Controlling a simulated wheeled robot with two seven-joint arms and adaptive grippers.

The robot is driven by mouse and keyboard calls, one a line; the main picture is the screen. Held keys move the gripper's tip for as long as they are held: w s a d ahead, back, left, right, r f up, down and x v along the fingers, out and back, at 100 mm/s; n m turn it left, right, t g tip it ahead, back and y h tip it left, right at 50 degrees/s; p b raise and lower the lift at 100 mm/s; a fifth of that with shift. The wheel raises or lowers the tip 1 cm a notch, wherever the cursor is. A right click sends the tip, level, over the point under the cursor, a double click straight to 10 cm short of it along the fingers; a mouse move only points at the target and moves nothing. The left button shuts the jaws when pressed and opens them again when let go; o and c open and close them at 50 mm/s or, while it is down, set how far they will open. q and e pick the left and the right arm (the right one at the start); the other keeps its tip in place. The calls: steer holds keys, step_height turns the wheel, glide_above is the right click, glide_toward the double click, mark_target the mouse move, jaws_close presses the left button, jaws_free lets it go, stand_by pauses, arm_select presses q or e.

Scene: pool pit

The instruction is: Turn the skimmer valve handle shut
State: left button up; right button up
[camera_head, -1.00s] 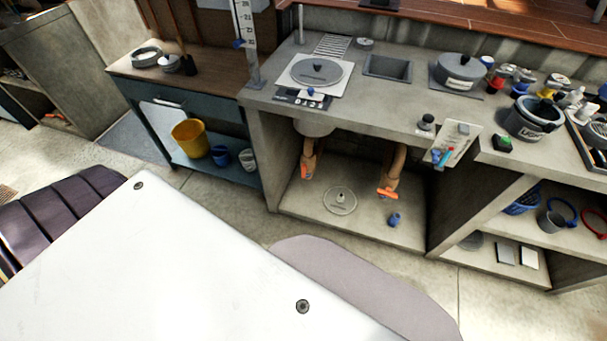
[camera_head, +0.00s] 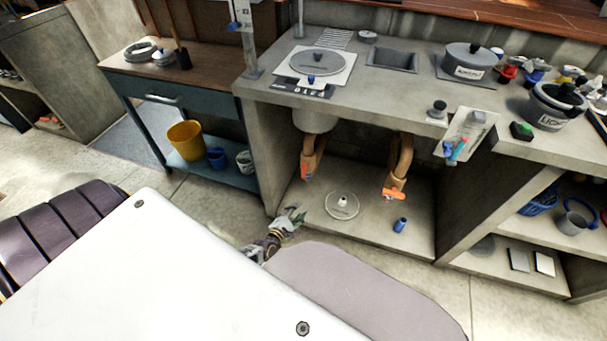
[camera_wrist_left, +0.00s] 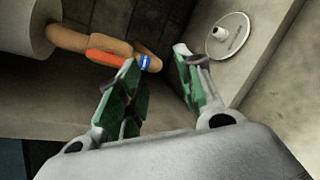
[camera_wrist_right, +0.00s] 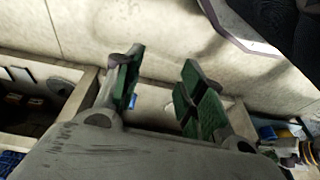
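Two tan pipes with orange valve handles hang under the counter. The left handle (camera_head: 306,171) is below a round grey bowl, and the right handle (camera_head: 393,195) is farther right. I cannot tell from labels which is the skimmer's. In the left wrist view an orange handle (camera_wrist_left: 105,57) lies along a tan pipe (camera_wrist_left: 75,40) with a blue-and-white band near its end. My left gripper (camera_head: 295,214) is open and empty, lower than the left handle and apart from it. My right gripper (camera_wrist_right: 163,60) is open and empty, seen only in its wrist view.
A round floor lid (camera_head: 342,206) and a small blue object (camera_head: 400,225) lie in the alcove under the counter (camera_head: 400,93). The alcove has concrete side walls. A blue cart (camera_head: 185,165) with a yellow bucket (camera_head: 186,140) stands left. Pots and small items crowd the countertop's right.

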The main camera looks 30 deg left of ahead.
arm_select(q)
steer(key=w+a+r+n+t+y+b, duration=0.2)
steer(key=w+a+r+n+y+b, duration=0.1)
steer(key=n, duration=0.9)
steer(key=shift+a+r+y+b, duration=0.4)
steer(key=shift+a+r+b, duration=0.3)
steer(key=shift+r, duration=0.45)
arm_select(e)
step_height(320, 180, up, 9)
steer(key=a, duration=0.1)
steer(key=shift+s+y, duration=0.3)
steer(key=shift+s, duration=0.1)
arm_select(q)
steer(key=shift+w, duration=0.15)
arm_select(e)
steer(key=shift+f, duration=0.1)
